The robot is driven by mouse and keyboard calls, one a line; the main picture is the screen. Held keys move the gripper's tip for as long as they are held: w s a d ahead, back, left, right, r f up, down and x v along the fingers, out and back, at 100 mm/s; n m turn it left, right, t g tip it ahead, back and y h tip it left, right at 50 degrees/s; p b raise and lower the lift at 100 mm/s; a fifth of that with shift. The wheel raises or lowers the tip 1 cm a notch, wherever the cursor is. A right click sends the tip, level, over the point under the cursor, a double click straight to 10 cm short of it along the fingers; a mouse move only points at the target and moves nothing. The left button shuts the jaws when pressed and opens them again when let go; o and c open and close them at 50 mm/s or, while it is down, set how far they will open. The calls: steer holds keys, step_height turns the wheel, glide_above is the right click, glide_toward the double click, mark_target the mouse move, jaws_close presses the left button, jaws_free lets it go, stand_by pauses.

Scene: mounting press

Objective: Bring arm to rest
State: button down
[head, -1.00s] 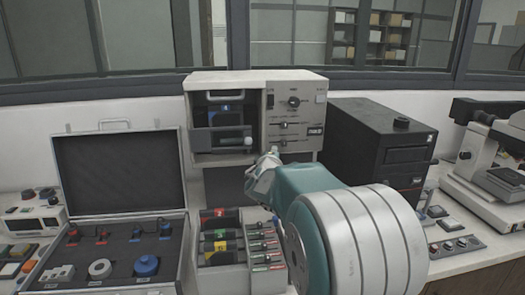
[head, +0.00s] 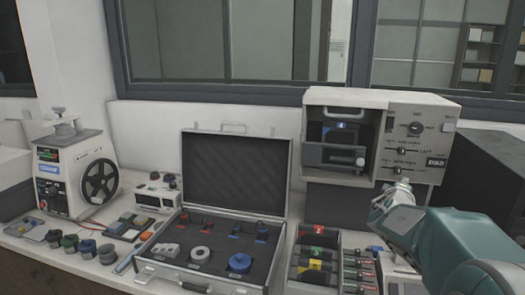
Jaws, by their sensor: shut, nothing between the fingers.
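My gripper (head: 402,184) shows small and grey at the end of my teal arm, on the right side of the head view. It is shut and empty. It is in front of the lower part of the beige press unit (head: 425,130), below its control panel in the picture. I cannot tell whether it touches the unit. My arm reaches in from the lower right corner and hides part of the bench. The unit's left bay is open and holds a dark block with a blue label (head: 341,133).
An open case (head: 236,170) with several small parts stands left of the unit. A rack of labelled cartridges (head: 318,246) stands below the unit, close to my arm. A reel machine (head: 75,170) and small jars are at the left. A black box (head: 490,170) stands at the right.

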steer(key=s+a+f+m+g+y, duration=0.1)
steer(key=s+a+m+g, duration=0.25)
steer(key=s, duration=0.55)
steer(key=s+a+f+m+g, duration=0.1)
steer(key=s+a+m+g, duration=0.3)
steer(key=s, duration=0.4)
steer(key=s+a+f+m+y, duration=0.1)
steer(key=s+a+f+y, duration=0.3)
steer(key=a, duration=0.5)
steer(key=s+a+f+y, duration=0.5)
steer(key=s+a+y, duration=0.1)
steer(key=s+a, duration=0.3)
steer(key=shift+a+m, duration=0.25)
steer(key=shift+m, duration=0.1)
steer(key=shift+w+r, duration=0.1)
